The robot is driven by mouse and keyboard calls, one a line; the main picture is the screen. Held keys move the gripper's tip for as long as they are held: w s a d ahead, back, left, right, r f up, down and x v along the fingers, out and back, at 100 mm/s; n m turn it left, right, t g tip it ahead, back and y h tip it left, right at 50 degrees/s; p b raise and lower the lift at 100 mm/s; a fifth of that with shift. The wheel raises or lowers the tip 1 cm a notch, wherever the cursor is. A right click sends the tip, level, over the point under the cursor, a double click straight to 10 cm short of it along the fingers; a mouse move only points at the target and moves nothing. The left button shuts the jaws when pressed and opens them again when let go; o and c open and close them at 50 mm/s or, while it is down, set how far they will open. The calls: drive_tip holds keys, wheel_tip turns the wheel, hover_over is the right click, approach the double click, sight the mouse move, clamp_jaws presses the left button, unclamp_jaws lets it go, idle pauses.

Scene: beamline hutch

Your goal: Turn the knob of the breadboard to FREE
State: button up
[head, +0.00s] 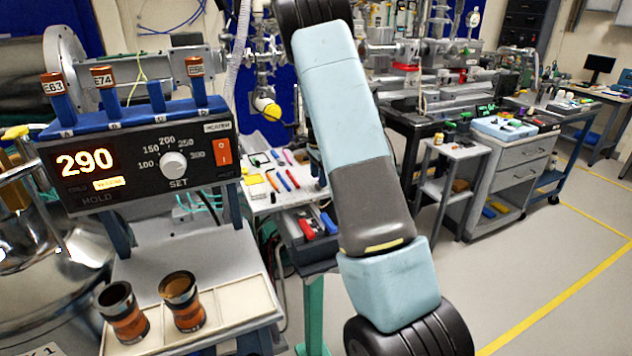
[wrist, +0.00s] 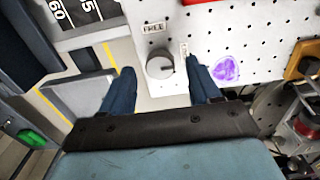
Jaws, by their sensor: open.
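The breadboard (wrist: 260,30) is a white plate with rows of small holes, in the wrist view. Its round grey knob (wrist: 160,63) sits near its edge, below a label reading FREE (wrist: 154,27). A second, sideways label (wrist: 184,50) is to the right of the knob; its word is too small to read. I cannot tell surely which way the knob points. My gripper (wrist: 162,70) is open, with one dark blue finger on each side of the knob. I cannot tell whether either finger touches it.
A purple patch (wrist: 226,69) marks the board right of the fingers. An orange-brown block (wrist: 302,60) and metal fittings stand farther right. In the head view, a heater box reading 290 (head: 140,165) and two amber cups (head: 182,301) are at left; open floor (head: 560,240) lies right.

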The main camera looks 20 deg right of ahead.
drive_tip(key=shift+f, duration=1.1)
drive_tip(key=shift+c, duration=0.3)
